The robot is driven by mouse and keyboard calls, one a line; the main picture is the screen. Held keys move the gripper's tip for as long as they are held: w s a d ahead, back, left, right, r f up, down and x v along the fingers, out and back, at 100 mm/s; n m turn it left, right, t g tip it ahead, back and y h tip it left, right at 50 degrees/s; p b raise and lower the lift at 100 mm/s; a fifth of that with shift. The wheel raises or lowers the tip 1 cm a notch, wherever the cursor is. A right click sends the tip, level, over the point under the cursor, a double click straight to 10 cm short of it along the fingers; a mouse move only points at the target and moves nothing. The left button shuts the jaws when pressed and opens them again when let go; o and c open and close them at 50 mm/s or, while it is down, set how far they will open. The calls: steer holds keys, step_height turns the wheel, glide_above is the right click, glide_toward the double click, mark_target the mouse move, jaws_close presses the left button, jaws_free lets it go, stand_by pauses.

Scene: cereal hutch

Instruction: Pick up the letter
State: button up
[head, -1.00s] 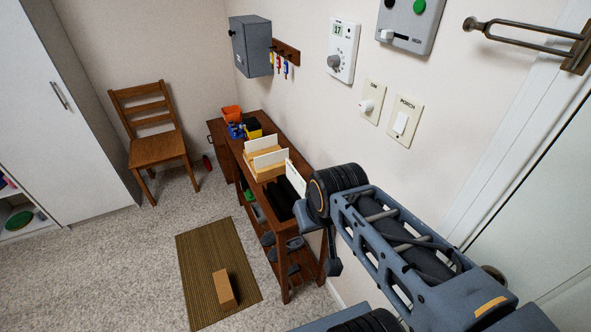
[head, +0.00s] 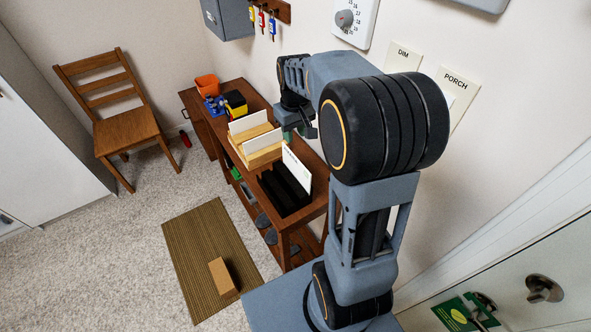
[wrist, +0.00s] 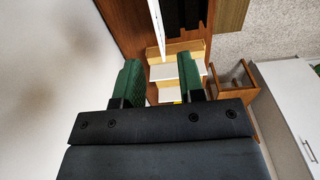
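White letter-like cards (head: 249,121) stand upright in a light wooden sorter (head: 262,158) on the brown hutch top. Another white card (head: 297,172) with faint marks stands at the near side by a black slotted rack (head: 284,190). I cannot tell which one is the letter. My gripper (head: 306,131) is above the hutch, close to the wall and right of the sorter. In the wrist view my gripper (wrist: 158,78) is open, its green fingers apart and empty. The sorter (wrist: 178,50) shows between and beyond them, and the near card (wrist: 157,24) appears edge-on.
The hutch (head: 310,212) stands against the wall. An orange bin (head: 207,86), blue item and black-yellow box (head: 235,103) sit at its far end. Keys (head: 262,20) hang above. A cardboard box (head: 222,277) lies on the floor mat (head: 197,243). A chair (head: 125,130) stands left.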

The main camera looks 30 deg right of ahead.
glide_above(296, 164)
steer(key=f, duration=0.9)
steer(key=shift+w+d, duration=0.15)
steer(key=shift+w, duration=0.15)
steer(key=shift+f+p, duration=0.95)
steer(key=shift+f, duration=2.15)
jaws_close()
